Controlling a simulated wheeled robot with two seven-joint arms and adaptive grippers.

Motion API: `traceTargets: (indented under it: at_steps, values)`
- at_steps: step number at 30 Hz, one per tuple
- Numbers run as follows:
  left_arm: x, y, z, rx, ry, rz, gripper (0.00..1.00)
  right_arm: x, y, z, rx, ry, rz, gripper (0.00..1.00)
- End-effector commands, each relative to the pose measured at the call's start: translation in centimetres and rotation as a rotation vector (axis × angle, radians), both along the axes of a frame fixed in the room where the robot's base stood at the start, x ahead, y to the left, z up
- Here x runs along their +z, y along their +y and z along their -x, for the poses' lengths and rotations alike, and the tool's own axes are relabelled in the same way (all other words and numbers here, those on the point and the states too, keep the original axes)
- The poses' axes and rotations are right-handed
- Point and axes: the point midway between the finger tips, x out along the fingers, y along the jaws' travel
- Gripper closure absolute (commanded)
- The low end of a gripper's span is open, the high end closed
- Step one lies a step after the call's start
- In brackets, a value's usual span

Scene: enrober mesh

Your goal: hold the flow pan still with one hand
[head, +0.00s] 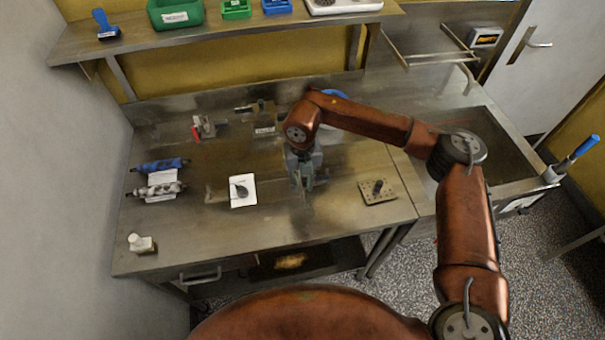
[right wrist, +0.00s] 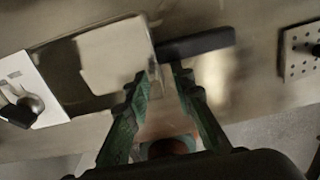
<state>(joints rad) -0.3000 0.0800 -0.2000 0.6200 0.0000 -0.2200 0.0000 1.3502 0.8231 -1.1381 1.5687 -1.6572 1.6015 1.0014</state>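My right gripper (head: 306,184) points down over the middle of the metal table, with its green fingers apart. In the right wrist view its two fingers (right wrist: 161,78) show a gap between the tips. A pale, shiny flat piece (right wrist: 113,58) lies just ahead and left of the tips, its right edge running toward the gap. A dark bar (right wrist: 198,43) lies beyond the tips. I cannot tell whether either is the flow pan, or whether the fingers touch anything. The arm and gripper hide part of the tabletop in the head view. My left gripper is not in view.
Blue and grey rollers (head: 160,177), a small white bottle (head: 141,243) and a labelled metal block (head: 264,127) stand around.

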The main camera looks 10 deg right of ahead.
Motion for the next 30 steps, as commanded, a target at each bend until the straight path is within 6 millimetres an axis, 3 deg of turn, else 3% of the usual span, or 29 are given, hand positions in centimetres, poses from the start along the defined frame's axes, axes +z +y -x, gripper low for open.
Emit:
traceTargets:
  at_steps: [6, 17, 27, 30]
  values:
    - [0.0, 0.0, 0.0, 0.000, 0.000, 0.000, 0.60, -2.2, 0.0, 0.0, 0.000, 0.001, 0.000, 0.78]
    - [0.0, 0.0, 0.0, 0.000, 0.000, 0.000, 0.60, -2.7, 0.0, 0.0, 0.000, 0.000, -0.001, 0.78]
    - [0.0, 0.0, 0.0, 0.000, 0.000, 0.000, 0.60, -2.7, 0.0, 0.0, -0.001, 0.000, -0.001, 1.00]
    - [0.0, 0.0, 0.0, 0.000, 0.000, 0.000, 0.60, -2.7, 0.0, 0.0, -0.001, 0.000, -0.001, 1.00]
